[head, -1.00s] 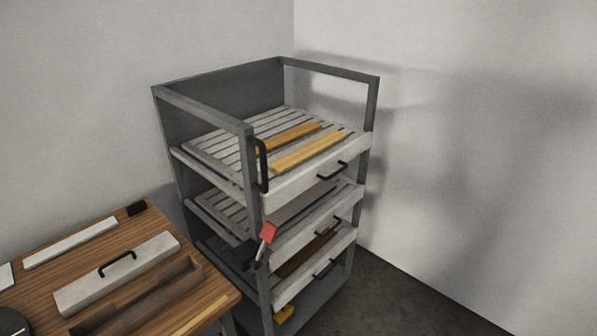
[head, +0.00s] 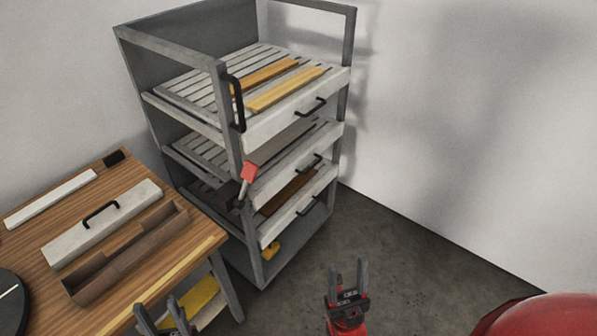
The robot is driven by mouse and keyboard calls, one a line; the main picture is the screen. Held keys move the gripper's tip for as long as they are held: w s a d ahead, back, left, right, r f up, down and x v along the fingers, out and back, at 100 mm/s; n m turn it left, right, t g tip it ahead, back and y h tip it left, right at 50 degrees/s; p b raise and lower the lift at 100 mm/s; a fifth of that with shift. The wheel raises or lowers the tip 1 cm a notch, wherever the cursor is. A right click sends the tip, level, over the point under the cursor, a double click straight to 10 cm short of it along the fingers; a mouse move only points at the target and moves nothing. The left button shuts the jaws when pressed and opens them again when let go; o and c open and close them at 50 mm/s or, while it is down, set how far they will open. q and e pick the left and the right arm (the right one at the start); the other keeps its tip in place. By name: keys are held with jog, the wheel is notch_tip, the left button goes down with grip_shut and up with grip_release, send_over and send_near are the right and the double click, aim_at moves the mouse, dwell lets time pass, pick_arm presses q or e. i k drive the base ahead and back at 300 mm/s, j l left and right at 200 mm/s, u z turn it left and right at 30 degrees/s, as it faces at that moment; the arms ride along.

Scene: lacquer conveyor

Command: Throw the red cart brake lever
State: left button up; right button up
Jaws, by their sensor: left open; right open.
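The red cart brake lever (head: 249,172) has a red head on a short pale shaft. It sits on the front left post of the grey cart (head: 227,118), at about the height of the middle shelf, and tilts up to the right. My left gripper (head: 158,312) is open and empty at the bottom edge, in front of the wooden table. My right gripper (head: 347,275) is open and empty, pointing up over the dark floor, right of and below the lever. Both grippers are well apart from the lever. The lever's base is partly hard to make out.
The cart holds slatted trays with black handles (head: 311,107) and wooden strips. Dark floor (head: 400,250) lies free right of the cart. Walls stand behind.

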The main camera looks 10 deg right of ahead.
aim_at(250, 170)
jog(key=i+l+u, duration=0.15)
jog(key=l+u, duration=0.2)
jog(key=l, duration=0.35)
jog(key=l+u, duration=0.3)
jog(key=l, duration=0.4)
jog(key=i+l, duration=0.05)
